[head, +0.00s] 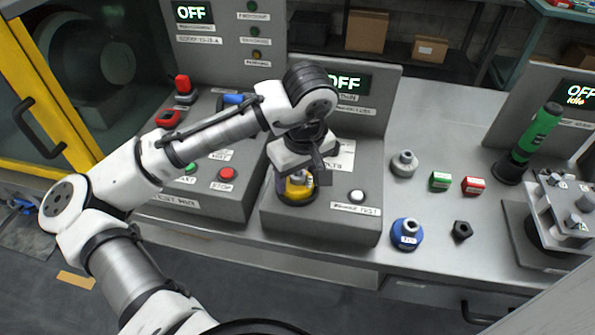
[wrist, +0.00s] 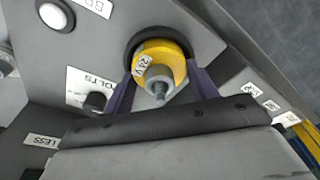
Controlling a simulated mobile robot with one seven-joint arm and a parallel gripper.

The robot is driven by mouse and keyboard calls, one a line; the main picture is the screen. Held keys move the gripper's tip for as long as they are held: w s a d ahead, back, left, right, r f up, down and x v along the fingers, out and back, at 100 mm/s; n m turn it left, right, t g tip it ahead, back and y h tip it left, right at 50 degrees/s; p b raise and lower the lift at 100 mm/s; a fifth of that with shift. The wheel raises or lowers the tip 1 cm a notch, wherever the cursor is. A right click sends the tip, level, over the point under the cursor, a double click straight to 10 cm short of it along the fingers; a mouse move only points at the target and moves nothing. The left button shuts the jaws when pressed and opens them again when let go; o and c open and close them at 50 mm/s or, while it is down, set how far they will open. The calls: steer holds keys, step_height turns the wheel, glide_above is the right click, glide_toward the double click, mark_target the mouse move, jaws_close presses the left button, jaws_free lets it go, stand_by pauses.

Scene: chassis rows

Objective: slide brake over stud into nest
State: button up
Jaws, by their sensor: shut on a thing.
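The yellow round part (head: 298,189), which I take to be the brake, is at the dark round nest (head: 284,199) on the front left of the grey test box. In the wrist view the yellow part (wrist: 172,53) has a grey hex and pin (wrist: 158,84) at its centre, and the dark nest rim (wrist: 133,40) shows around its far side. My gripper (head: 297,180) is above the box with its fingers on either side of the part, shut on it; the fingers also show in the wrist view (wrist: 161,82). Whether the part is fully seated is hidden.
The box carries a white button (head: 357,196) and an upright panel reading OFF (head: 345,83). On the bench to the right are a grey knobbed part (head: 404,163), a blue one (head: 407,234), green (head: 439,181) and red (head: 473,186) blocks, a black nut (head: 462,230) and a green-handled tool (head: 537,130).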

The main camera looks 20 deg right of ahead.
steer(key=o, duration=1.4)
steer(key=shift+f, duration=0.1)
steer(key=shift+a, duration=0.15)
steer(key=r, duration=0.4)
steer(key=s+r, duration=0.1)
steer(key=r, duration=0.4)
steer(key=s+r, duration=0.1)
steer(key=r, duration=0.3)
steer(key=shift+s+d+r, duration=0.1)
steer(key=shift+d+r, duration=0.2)
steer(key=shift+r, duration=0.1)
